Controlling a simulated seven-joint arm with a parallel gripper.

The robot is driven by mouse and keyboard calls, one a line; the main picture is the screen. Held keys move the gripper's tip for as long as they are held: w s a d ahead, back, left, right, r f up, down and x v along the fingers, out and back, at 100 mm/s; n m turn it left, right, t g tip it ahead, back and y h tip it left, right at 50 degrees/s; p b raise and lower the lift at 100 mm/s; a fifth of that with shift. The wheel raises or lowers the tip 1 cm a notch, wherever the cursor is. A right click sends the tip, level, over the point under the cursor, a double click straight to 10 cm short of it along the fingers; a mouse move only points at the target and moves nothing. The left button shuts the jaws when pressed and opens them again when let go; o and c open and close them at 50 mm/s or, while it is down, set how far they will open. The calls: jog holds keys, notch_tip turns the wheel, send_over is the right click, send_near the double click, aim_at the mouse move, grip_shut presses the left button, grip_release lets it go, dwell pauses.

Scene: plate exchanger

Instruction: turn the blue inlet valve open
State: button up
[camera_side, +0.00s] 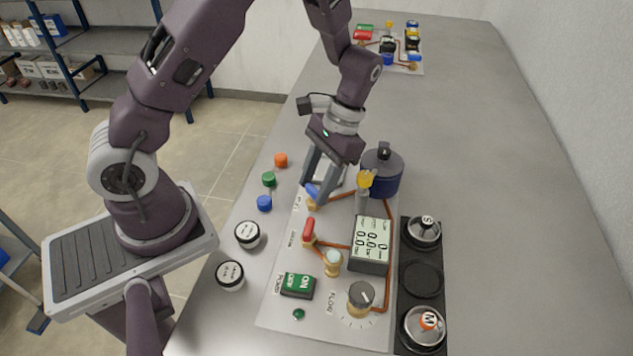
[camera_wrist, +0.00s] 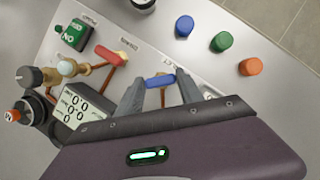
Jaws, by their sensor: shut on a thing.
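The blue inlet valve handle (camera_side: 312,191) sits on a brass valve body (camera_side: 312,204) at the upper left part of the grey panel. In the wrist view the blue handle (camera_wrist: 160,81) lies crosswise between my fingertips. My gripper (camera_side: 314,193) is pointed down over the valve and shut on the blue handle. In the wrist view my gripper (camera_wrist: 160,85) has a finger at each end of the handle. Part of the handle is hidden behind a finger in the side view.
A red valve handle (camera_side: 308,230) stands close below the blue one. A display box (camera_side: 371,245), a yellow-topped fitting (camera_side: 366,180) and a dark blue pot (camera_side: 383,172) stand to the right. Orange (camera_side: 281,160), green (camera_side: 269,179) and blue (camera_side: 264,203) caps lie at left.

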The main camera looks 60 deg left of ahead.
jog(key=n+h, duration=0.1)
jog(key=n, duration=0.3)
jog(key=shift+a+n+t+h, duration=0.15)
jog(key=shift+n+t+h, duration=0.15)
jog(key=shift+h, duration=0.1)
jog(key=shift+a+n+t+h, duration=0.1)
jog(key=shift+n+t+h, duration=0.4)
jog(key=shift+n, duration=1.6)
jog(key=o, duration=1.4)
